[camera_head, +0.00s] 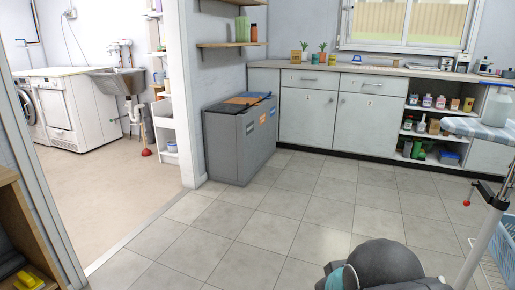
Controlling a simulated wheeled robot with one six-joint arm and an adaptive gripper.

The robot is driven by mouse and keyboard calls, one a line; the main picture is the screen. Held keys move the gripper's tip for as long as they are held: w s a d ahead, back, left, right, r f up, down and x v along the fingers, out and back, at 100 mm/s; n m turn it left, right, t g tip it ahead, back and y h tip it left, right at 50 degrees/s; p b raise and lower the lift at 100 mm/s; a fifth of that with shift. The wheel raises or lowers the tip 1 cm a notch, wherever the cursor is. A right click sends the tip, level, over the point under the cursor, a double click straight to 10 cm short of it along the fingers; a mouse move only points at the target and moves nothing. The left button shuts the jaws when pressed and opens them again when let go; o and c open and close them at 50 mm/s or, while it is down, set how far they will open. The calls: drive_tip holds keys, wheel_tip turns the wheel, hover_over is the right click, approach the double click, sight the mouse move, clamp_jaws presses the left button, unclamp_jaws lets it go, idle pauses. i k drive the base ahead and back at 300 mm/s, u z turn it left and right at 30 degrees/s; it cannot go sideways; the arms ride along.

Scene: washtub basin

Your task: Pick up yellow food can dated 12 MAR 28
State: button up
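No can with a readable date shows; labels are too small to read at this distance. Several small cans or jars with coloured labels stand on the open shelves of the counter at right, among them a yellow-orange one (468,104) at the right end of the upper shelf. A yellow object (12,262) lies on a wooden shelf at the lower left edge, partly cut off. Part of my arm, dark grey with a teal band, shows at the bottom right of centre. My gripper's fingers are not visible.
Grey bins (225,140) stand against the wall. A doorway at left leads to washing machines (72,112) and a washtub basin (118,80). An ironing board (480,130) and a blue basket (480,258) are at right. The tiled floor (250,215) between is clear.

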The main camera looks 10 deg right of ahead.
sight(333, 60)
drive_tip(key=z, duration=0.4)
drive_tip(key=i, duration=1.85)
drive_tip(key=z, duration=0.45)
drive_tip(key=i, duration=1.8)
drive_tip(key=u, duration=0.2)
drive_tip(key=i, duration=1.35)
drive_tip(key=u, duration=0.2)
